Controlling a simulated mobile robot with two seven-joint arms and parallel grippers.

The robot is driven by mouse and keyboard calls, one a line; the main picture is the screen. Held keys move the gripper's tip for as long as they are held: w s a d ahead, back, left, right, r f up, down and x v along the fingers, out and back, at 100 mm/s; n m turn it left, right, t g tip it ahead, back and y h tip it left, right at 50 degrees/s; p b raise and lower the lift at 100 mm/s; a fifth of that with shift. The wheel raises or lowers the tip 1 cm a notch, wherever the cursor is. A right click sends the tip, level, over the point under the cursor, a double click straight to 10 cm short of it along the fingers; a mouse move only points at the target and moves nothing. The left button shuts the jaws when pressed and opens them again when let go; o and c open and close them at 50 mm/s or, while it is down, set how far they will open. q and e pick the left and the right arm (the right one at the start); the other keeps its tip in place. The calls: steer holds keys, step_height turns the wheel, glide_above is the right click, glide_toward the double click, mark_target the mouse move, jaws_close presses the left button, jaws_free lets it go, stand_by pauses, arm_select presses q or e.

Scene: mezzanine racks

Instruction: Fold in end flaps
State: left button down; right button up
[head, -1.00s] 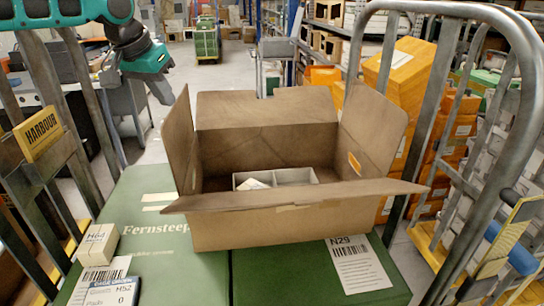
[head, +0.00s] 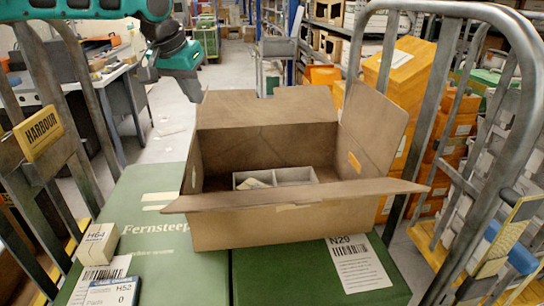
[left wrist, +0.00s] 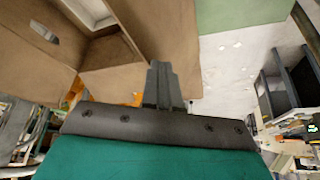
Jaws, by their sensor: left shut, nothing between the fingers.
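An open brown carton (head: 240,232) stands on green boxes. Its right end flap (head: 374,115) stands up, leaning outward. Its back flap (head: 265,110) is up, and its front flap (head: 295,195) sticks out toward me. At the left end, no upright flap shows above the wall (head: 192,165); I cannot tell exactly how that flap lies. A grey divided insert (head: 275,177) is visible inside. My left gripper (head: 193,92) is shut and empty, near the back left corner. In the left wrist view its fingers (left wrist: 164,72) overlap a brown panel (left wrist: 150,25); contact is unclear.
Metal cage rails stand left (head: 100,110) and right (head: 500,150) of the boxes. A small cream box (head: 98,243) and a blue-and-white label card (head: 112,292) lie front left. Orange boxes (head: 400,70) are stacked behind right. Floor is free behind the left end.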

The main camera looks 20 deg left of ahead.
arm_select(q)
steer(key=shift+w+d, duration=0.5)
steer(key=shift+d, duration=0.4)
steer(key=shift+w+d, duration=0.45)
steer(key=shift+d, duration=0.45)
step_height(320, 180, up, 7)
steer(key=shift+a, duration=0.1)
